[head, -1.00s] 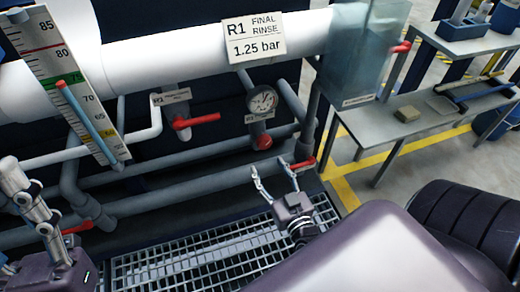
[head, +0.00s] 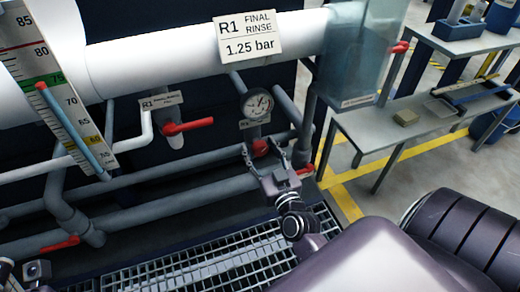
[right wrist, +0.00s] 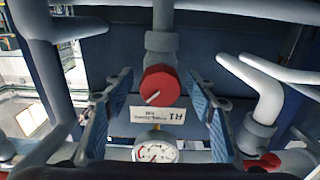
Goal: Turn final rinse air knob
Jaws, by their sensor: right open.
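The red final rinse air knob (head: 260,148) sits on the pipe below a round pressure gauge (head: 257,104). The knob also shows in the right wrist view (right wrist: 160,86), with a pale line across its face. My right gripper (head: 263,154) is open, its fingers on either side of the knob in the head view. In the right wrist view the knob is between and beyond the open fingers (right wrist: 158,100); I see gaps on both sides. A sliver of my left arm is at the lower left of the head view; its fingers are not visible.
A red lever valve (head: 188,127) is left of the gauge, and another red handle (head: 60,244) is at lower left. The sign R1 FINAL RINSE 1.25 bar (head: 248,37) hangs on the white pipe. Metal grating (head: 200,262) lies below. A bench (head: 400,120) stands at right.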

